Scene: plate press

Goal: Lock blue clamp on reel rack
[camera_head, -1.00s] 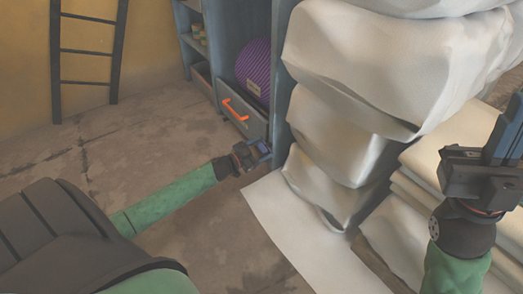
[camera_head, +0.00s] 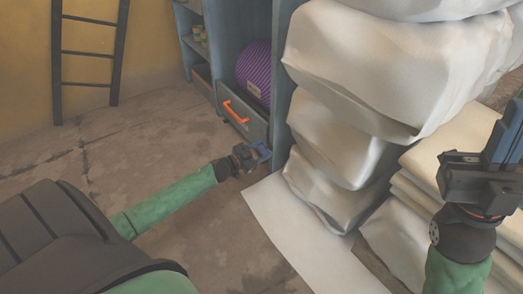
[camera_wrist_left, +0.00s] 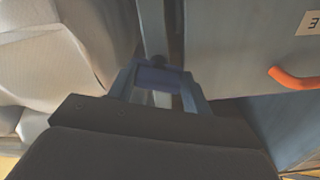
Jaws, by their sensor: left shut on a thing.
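The reel rack (camera_head: 284,75) is a blue-grey frame holding a purple reel (camera_head: 256,70), above a drawer with an orange handle. My left gripper (camera_head: 260,152) is low at the foot of the rack's near upright, just below the drawer. The clamp's lock position cannot be made out. My right gripper (camera_head: 505,130) is raised at the right edge, away from the rack; its finger gap is unclear.
A tall stack of white wrapped bales (camera_head: 345,135) stands close right of the rack. A white sheet (camera_head: 290,230) lies on the floor before it. The orange drawer handle (camera_head: 236,112) sticks out near my left gripper. Floor to the left is open, with a ladder (camera_head: 88,50) behind.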

